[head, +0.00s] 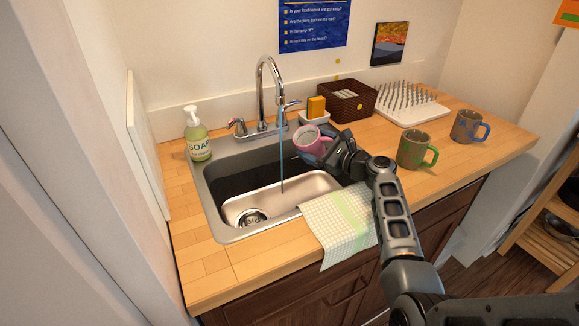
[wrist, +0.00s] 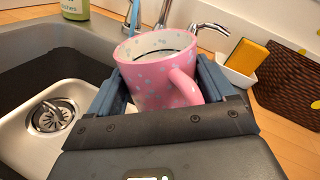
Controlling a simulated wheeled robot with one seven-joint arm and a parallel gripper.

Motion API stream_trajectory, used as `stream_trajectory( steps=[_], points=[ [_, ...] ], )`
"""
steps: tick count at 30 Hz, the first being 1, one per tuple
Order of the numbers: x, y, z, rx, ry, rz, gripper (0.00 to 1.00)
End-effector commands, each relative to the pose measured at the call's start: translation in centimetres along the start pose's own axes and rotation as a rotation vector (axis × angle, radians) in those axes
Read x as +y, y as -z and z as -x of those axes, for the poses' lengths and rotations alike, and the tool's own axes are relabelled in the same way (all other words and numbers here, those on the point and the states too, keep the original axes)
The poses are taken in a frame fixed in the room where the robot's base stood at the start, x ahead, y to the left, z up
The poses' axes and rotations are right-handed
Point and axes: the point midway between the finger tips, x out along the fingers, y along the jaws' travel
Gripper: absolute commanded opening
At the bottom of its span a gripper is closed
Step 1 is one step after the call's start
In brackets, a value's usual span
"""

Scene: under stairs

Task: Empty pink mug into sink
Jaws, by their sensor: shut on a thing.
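The pink mug (head: 309,140) is held over the right part of the sink, near its back right corner. In the wrist view the pink mug (wrist: 158,75) has pale blue spots, stands nearly upright between the fingers, and its handle points towards the wrist. My gripper (head: 322,150) is shut on the mug; its fingers also show in the wrist view (wrist: 165,85). What the mug holds is hard to make out. The metal sink (head: 290,192) has a drain (head: 251,218) at its front left. A thin blue stream runs from the faucet (head: 263,90) into the sink.
A soap bottle (head: 197,135) stands left of the sink. A yellow sponge (head: 316,107) sits in a white holder beside a brown basket (head: 346,101). A drying rack (head: 410,105), a green-handled mug (head: 417,150) and a blue-handled mug (head: 468,127) stand to the right. A cloth (head: 338,220) hangs over the front edge.

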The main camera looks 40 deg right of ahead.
Motion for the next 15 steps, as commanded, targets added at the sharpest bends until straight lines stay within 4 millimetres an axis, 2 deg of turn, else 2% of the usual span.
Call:
stream_trajectory(
  steps=[4,7,10,15],
  points=[
    [-1.6,1.1,0.1,-0.040,-0.004,-0.283,0.00],
    [-1.5,1.1,0.1,-0.042,-0.007,-0.301,0.00],
    [-3.1,1.0,0.3,-0.060,-0.001,-0.422,0.00],
    [-3.0,0.8,0.4,-0.061,-0.005,-0.436,0.00]
  ],
)
